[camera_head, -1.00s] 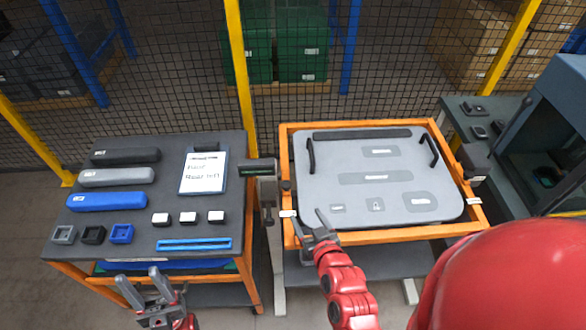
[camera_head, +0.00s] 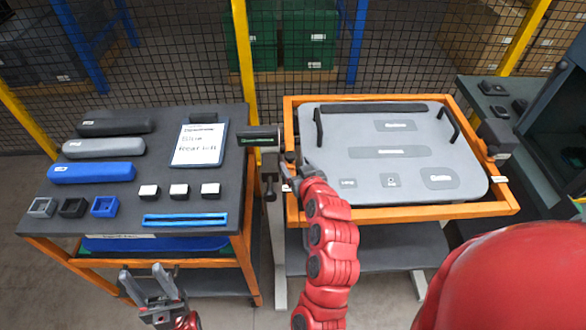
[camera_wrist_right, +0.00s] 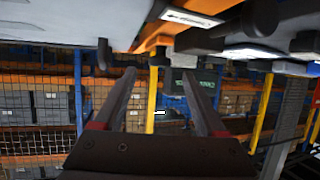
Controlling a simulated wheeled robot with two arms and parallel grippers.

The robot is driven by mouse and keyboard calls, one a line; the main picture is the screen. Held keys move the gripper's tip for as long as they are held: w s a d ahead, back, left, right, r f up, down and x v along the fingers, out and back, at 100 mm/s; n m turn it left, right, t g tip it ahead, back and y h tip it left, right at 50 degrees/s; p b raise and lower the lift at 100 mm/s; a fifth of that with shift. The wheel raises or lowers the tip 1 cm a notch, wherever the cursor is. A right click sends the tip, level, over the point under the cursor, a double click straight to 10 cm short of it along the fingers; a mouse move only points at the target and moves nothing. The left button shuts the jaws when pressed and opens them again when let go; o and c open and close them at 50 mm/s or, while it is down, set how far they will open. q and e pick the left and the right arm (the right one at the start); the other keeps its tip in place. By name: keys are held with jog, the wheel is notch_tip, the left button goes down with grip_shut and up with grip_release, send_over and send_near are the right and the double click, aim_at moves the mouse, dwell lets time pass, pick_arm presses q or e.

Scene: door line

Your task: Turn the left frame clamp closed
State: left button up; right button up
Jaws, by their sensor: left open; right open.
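The left frame clamp (camera_head: 288,158) is a small dark piece on the left rail of the orange frame (camera_head: 400,213), with a white label just below it. My right gripper (camera_head: 298,170) is right beside this clamp, partly hidden by its own red arm. In the right wrist view my right gripper (camera_wrist_right: 163,80) is open with nothing between its fingers. The orange frame and a dark fitting (camera_wrist_right: 255,22) show above the fingers there; I cannot tell whether they touch. My left gripper (camera_head: 153,284) is open and empty in front of the left table.
A grey door panel (camera_head: 390,160) with two black handles lies in the frame. A dark post-mounted device (camera_head: 260,138) stands between the frame and the left table (camera_head: 120,205), which carries bars, small blocks and a written sheet. A mesh fence closes off the back.

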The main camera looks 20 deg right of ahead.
aim_at(291, 156)
jog(key=shift+r+p+x, duration=0.2)
jog(key=shift+p+x, duration=0.2)
jog(key=shift+x, duration=0.8)
jog(key=shift+w+f, duration=0.35)
jog(key=shift+w, duration=0.3)
grip_shut()
